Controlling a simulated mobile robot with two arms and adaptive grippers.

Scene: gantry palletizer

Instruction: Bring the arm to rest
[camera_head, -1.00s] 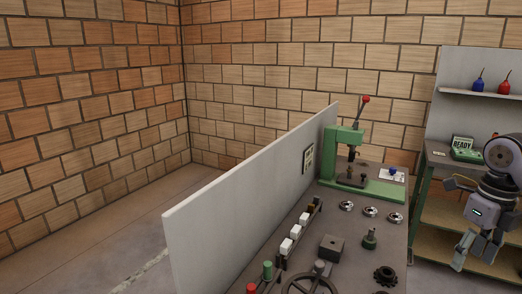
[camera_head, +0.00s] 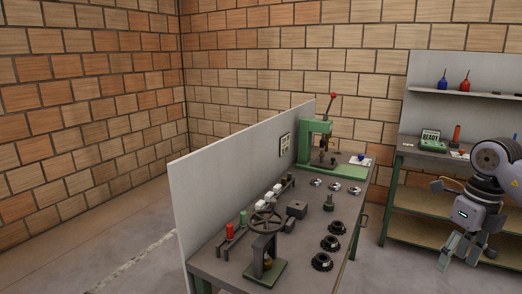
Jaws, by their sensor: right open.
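My right gripper (camera_head: 461,247) hangs at the right side of the head view, at the end of my grey arm. Its fingers point down and are spread apart, with nothing seen between them. It is in front of the shelf bench, to the right of the grey workbench, and appears apart from both. My left gripper is not in view.
The grey workbench (camera_head: 220,262) carries a green press (camera_head: 318,145), a handwheel (camera_head: 266,224), switches and several dark round parts. A grey panel (camera_head: 230,170) runs along its left side. A shelf bench (camera_head: 400,200) stands behind my arm. Floor at left is clear.

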